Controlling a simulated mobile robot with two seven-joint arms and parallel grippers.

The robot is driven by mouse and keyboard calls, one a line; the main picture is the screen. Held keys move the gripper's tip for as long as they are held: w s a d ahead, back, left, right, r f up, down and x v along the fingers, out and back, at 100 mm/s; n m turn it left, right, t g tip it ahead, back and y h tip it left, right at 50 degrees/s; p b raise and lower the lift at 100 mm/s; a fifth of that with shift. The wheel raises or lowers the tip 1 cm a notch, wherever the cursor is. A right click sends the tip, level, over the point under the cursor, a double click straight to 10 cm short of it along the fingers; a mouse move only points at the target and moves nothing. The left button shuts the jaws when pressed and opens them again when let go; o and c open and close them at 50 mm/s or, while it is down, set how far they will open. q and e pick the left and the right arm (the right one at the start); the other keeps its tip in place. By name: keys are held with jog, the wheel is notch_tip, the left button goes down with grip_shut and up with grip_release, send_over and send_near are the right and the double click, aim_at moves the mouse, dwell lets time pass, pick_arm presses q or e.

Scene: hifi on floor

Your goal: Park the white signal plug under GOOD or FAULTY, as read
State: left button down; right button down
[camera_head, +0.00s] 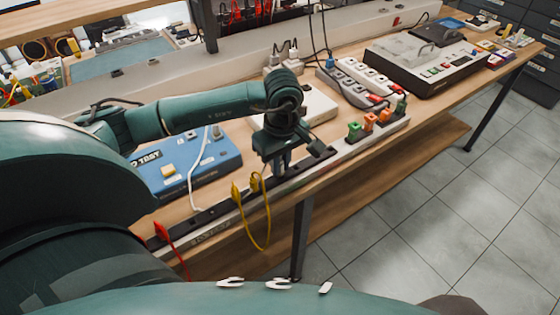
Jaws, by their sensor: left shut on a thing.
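My left gripper (283,164) points down at the long dark socket strip (215,212) along the table's front edge. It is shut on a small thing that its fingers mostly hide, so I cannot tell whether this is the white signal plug. A blue tester box (190,163) with a yellow button lies left of the gripper. A white lead (192,182) runs from its top down towards the strip. Two yellow plugs (246,187) with a looping yellow lead stand in the strip just left of the gripper. GOOD and FAULTY labels are not legible. My right gripper is not in view.
A red plug (161,232) stands at the strip's left end. Green and orange plugs (370,123) stand to the right. Behind are a white box (318,103), power strips (362,77) and a dark-based device (425,62). Open floor lies beyond the front edge.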

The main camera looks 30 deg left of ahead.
pick_arm(q)
jog(key=shift+f+b, duration=0.5)
jog(key=shift+f, duration=0.05)
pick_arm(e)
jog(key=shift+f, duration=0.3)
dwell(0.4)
pick_arm(q)
jog(key=c, duration=1.3)
grip_release()
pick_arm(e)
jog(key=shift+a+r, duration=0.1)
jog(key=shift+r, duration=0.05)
pick_arm(q)
jog(key=shift+r, duration=0.35)
notch_tip(320, 180, up, 18)
jog(key=p, duration=0.2)
jog(key=shift+s+d+f+p, duration=0.15)
jog(key=shift+d+f+p, duration=0.05)
jog(key=shift+d+p, duration=0.1)
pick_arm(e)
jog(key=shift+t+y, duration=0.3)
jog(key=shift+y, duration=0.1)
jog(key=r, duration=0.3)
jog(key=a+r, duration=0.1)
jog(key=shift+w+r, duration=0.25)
